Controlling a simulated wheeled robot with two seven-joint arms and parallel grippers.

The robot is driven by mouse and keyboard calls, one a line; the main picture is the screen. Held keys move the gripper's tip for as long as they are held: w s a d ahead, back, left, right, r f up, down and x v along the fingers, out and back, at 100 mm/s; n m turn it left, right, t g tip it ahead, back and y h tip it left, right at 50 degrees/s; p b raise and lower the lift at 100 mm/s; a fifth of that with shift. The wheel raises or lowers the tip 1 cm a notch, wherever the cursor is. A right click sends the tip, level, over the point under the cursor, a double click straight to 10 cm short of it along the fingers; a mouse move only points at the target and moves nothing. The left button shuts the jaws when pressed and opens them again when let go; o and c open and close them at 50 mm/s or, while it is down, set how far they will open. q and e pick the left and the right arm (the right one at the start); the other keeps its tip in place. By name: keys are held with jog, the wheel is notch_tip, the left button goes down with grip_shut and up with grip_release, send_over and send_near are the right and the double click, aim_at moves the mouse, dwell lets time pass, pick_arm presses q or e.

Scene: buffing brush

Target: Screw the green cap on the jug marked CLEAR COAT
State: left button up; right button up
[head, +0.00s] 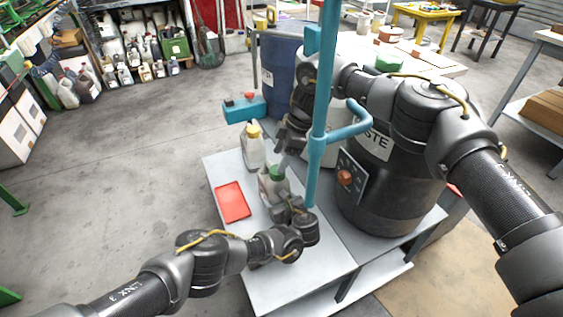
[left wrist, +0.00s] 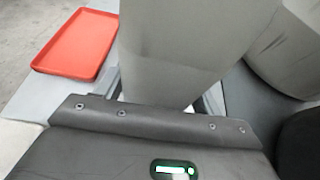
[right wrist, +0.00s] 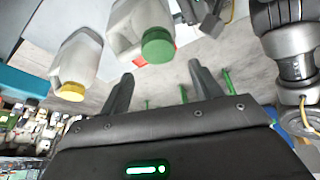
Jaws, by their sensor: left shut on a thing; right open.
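A whitish-grey jug (head: 268,187) with a green cap (head: 276,172) on its mouth stands on the grey bench; its label cannot be read. My left gripper (head: 284,200) is shut on this jug from the near right side, and the jug's body (left wrist: 185,45) fills the middle of the left wrist view. My right gripper (head: 284,152) is open, just above and behind the green cap. In the right wrist view the green cap (right wrist: 158,46) shows just beyond and between the two spread fingertips, seemingly apart from them. Whether the cap is tight cannot be told.
A jug with a yellow cap (head: 253,146) stands behind and left of the green-capped one. A red tray (head: 233,203) lies on the bench (head: 270,275) at left. A blue post (head: 322,110) with a side handle and a dark waste drum (head: 395,205) stand close on the right.

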jog(key=shift+r, duration=0.3)
jog(key=o, duration=0.6)
jog(key=v, duration=0.7)
jog(key=shift+d+r, duration=0.1)
jog(key=shift+r, duration=0.1)
pick_arm(q)
jog(key=o, duration=2)
jog(key=shift+c, duration=0.2)
pick_arm(e)
jog(key=shift+r, duration=0.1)
